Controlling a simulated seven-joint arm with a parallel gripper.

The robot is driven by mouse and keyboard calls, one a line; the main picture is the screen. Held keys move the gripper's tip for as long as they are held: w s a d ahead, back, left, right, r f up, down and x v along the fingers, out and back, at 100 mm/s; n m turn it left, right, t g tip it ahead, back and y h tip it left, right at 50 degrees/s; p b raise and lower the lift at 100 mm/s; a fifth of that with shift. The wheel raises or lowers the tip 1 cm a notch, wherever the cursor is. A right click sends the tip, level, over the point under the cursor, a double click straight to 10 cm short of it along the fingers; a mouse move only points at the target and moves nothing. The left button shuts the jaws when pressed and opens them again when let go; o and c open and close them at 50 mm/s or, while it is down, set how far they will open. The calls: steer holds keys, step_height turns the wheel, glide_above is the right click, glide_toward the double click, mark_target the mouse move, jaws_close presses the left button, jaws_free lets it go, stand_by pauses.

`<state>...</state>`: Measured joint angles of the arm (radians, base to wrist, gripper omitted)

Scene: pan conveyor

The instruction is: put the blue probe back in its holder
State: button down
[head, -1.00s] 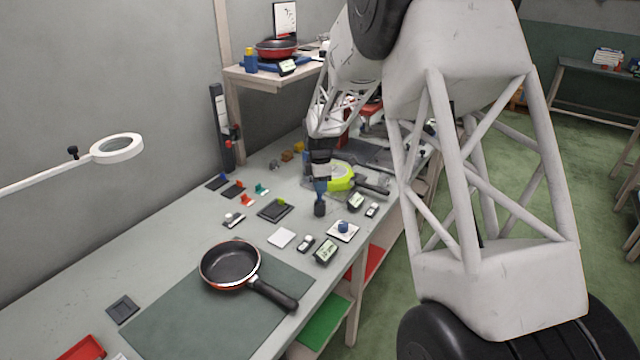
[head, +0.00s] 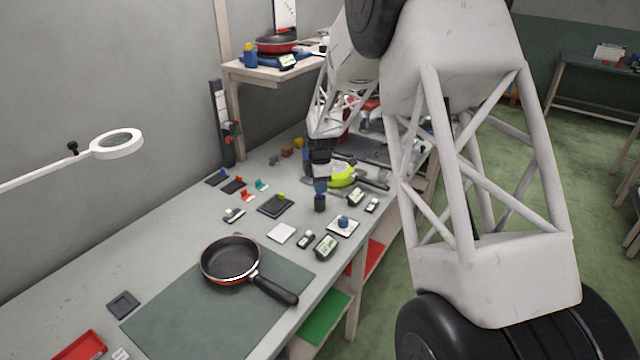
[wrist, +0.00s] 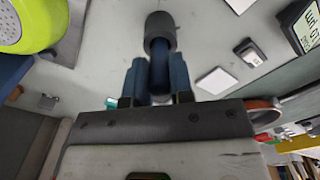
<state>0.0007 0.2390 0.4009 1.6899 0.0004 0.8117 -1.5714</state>
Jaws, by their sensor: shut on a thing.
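My gripper (wrist: 157,78) is shut on the blue probe (wrist: 160,68). The probe's dark blue shaft sits between the two blue fingers, and a dark grey round end sticks out past the fingertips. In the head view my gripper (head: 320,186) points down over the bench, and the probe's dark grey end (head: 320,203) hangs below it. Whether that end touches the bench is hard to tell. A dark upright rack (head: 218,118) with red and dark pieces stands against the wall post; I cannot tell whether it is the probe's holder.
A yellow-green round object (head: 341,175) lies just behind my gripper. A dark tray (head: 274,206), a white plate (head: 352,233) with a blue knob, a white card (head: 282,233) and small displays lie around it. A frying pan (head: 230,262) sits on a green mat (head: 200,325) in front.

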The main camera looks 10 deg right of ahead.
steer(key=shift+f, duration=1.1)
steer(key=c, duration=0.9)
jaws_free()
steer(key=shift+r, duration=0.15)
steer(key=shift+r, duration=3.8)
